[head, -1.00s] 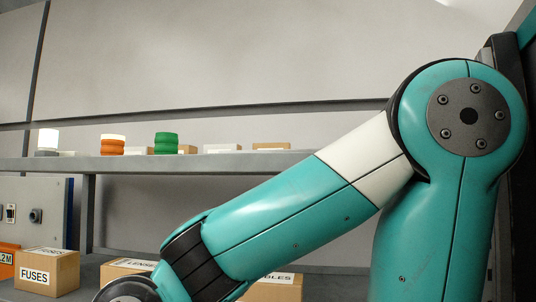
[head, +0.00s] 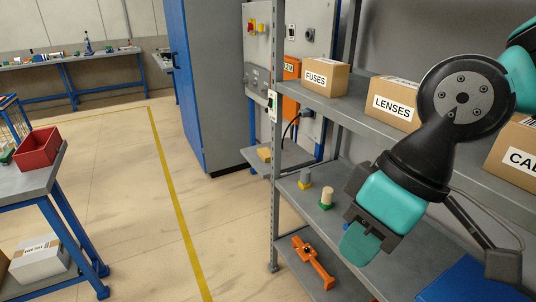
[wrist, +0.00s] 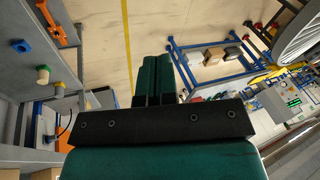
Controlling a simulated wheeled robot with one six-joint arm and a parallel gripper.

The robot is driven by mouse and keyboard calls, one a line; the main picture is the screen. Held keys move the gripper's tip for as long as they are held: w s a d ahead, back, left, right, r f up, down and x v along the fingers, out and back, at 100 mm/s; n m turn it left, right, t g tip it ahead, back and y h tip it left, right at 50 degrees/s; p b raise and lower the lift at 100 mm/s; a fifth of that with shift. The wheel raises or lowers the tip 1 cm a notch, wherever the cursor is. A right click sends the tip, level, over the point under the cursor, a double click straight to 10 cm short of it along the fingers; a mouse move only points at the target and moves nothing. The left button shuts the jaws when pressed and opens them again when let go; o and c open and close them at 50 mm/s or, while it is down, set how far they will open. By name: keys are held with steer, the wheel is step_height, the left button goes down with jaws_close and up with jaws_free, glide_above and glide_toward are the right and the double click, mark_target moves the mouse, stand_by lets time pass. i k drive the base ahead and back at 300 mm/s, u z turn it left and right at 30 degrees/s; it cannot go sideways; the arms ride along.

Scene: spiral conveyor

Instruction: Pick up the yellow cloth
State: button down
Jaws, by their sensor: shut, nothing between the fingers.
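No yellow cloth can be made out for certain. A small tan-yellow item (head: 264,154) lies on a low grey ledge by the cabinet in the head view; I cannot tell whether it is cloth. My gripper (head: 357,246) hangs in front of the shelf rack at the right of the head view, pointing down. Its two dark green fingers are together, with nothing between them, and they also show at the centre of the wrist view (wrist: 155,75). The gripper is apart from the tan-yellow item.
The grey rack holds boxes marked FUSES (head: 326,78) and LENSES (head: 393,101). Lower down are a green-and-cream piece (head: 327,198), a yellow-and-grey piece (head: 305,178) and an orange tool (head: 313,262). A red bin (head: 38,148) stands on a left bench. The floor between is clear.

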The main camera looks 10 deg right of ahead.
mark_target(264, 153)
steer(key=u, duration=0.6)
steer(key=i, duration=2.4)
steer(key=z, duration=0.15)
